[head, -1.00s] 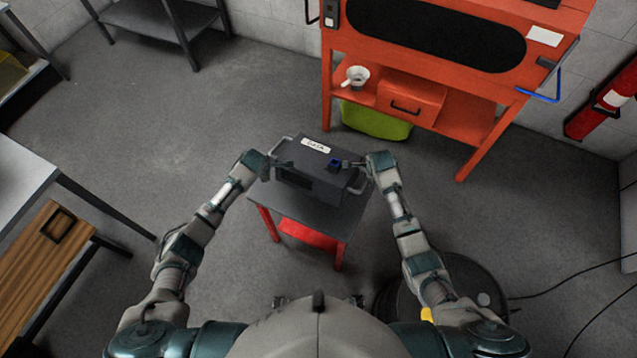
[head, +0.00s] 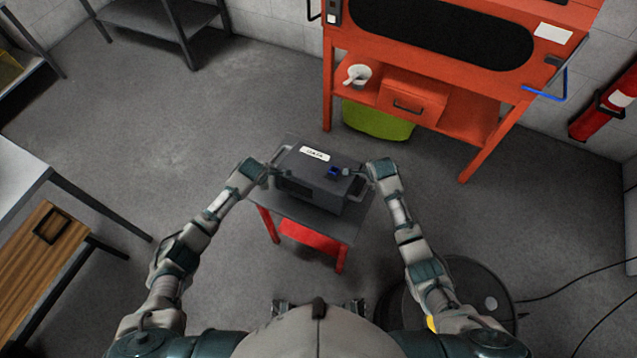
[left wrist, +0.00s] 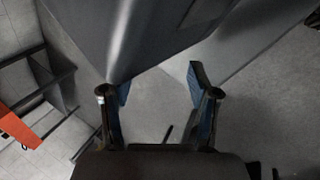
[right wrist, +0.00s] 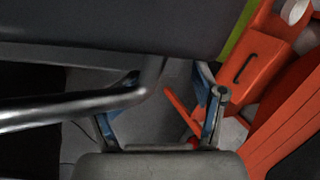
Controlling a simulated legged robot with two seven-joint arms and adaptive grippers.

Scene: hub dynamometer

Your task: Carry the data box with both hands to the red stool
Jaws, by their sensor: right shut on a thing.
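The data box (head: 312,185) is a dark grey case with a white label and a blue part on top. In the head view it sits over the grey top of the red stool (head: 335,228) and appears to rest on it, though the contact is hidden. My left gripper (head: 266,174) is beside the box's left side. In the left wrist view its fingers (left wrist: 158,92) are wide apart, with nothing clearly between them and the box just beyond. My right gripper (head: 362,171) is shut on the right handle, whose metal bar (right wrist: 75,108) shows in the right wrist view.
An orange bench (head: 430,70) with a drawer and a white cup stands behind, with a green bin (head: 376,120) under it. A dark round drum (head: 470,290) is at the right front. A wooden-topped bench (head: 45,260) is at left. Open floor lies left of the stool.

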